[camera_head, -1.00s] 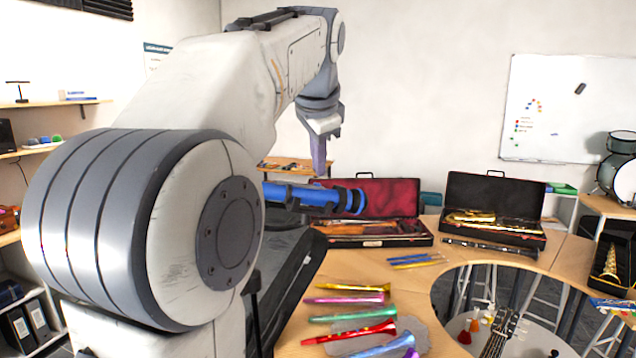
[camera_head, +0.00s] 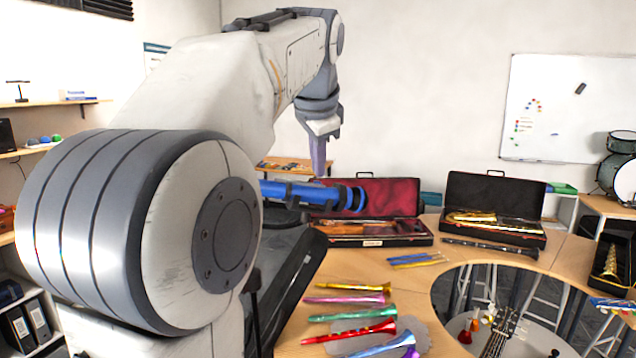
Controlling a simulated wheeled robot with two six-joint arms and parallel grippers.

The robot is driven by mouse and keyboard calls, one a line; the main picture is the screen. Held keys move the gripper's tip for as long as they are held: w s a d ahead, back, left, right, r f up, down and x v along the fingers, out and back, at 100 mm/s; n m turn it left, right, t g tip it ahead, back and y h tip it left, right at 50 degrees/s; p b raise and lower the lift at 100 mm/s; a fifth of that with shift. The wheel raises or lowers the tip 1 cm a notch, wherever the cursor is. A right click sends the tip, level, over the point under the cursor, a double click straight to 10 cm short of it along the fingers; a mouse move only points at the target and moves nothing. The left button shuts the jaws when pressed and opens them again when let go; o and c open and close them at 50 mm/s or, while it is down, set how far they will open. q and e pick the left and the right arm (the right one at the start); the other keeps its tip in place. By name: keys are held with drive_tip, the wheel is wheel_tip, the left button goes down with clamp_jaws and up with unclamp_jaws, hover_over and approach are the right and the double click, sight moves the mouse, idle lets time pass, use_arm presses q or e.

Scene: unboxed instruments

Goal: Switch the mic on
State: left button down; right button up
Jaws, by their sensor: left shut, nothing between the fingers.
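A blue cylinder with dark bands (camera_head: 305,194), which may be the mic, lies level behind my left arm's large joint. Its left end is hidden by that joint, and no switch can be made out on it. My left gripper (camera_head: 318,172) points down with its fingers shut and empty. Its tips appear just above the blue cylinder in the picture; I cannot tell whether they touch it. My right gripper is out of view.
Open cases with a violin (camera_head: 366,228) and a brass instrument (camera_head: 490,221) stand on the wooden table. Several coloured toy horns (camera_head: 352,313) lie at the front. A round opening with a guitar neck (camera_head: 497,337) is at right. My arm hides much of the left.

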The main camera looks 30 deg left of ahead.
use_arm(q)
drive_tip(key=shift+s+f, duration=0.1)
drive_tip(key=shift+f, duration=0.2)
idle(0.4)
drive_tip(key=shift+r, duration=0.1)
drive_tip(key=shift+r+p, duration=0.5)
drive_tip(key=shift+p, duration=0.1)
drive_tip(key=shift+w, duration=0.2)
drive_tip(key=r+p, duration=0.3)
drive_tip(key=w+r+p, duration=0.1)
drive_tip(key=r+p, duration=0.1)
drive_tip(key=p, duration=0.1)
drive_tip(key=shift+w+d+r+p, duration=0.2)
drive_tip(key=shift+r+p, duration=0.1)
drive_tip(key=shift+r, duration=0.1)
